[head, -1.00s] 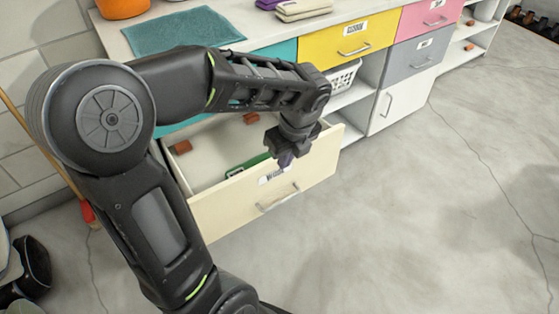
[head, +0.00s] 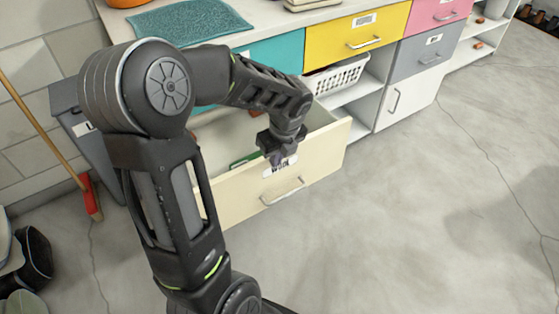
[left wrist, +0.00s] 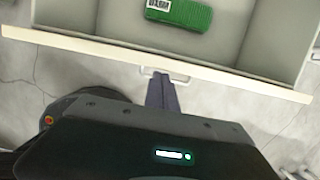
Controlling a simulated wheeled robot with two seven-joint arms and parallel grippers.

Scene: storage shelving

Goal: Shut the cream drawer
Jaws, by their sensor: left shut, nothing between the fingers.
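The cream drawer (head: 240,200) is pulled open below the teal drawer. Its front panel, with a metal handle and a white label, faces the lower right in the head view. My left gripper (head: 277,157) is shut and empty, pointing down at the top of the front panel near the label. In the left wrist view the shut fingers (left wrist: 161,88) lie just outside the panel's top edge (left wrist: 150,57), beside the handle (left wrist: 165,74). I cannot tell if they touch it. A green item (left wrist: 180,12) lies inside the drawer. My right gripper is out of view.
The teal drawer (head: 275,56), yellow drawer (head: 358,38), pink drawer (head: 436,14) and grey drawer (head: 424,52) are shut. A white basket (head: 337,76) sits on an open shelf. A red-headed broom (head: 90,196) leans at left. The floor in front is clear.

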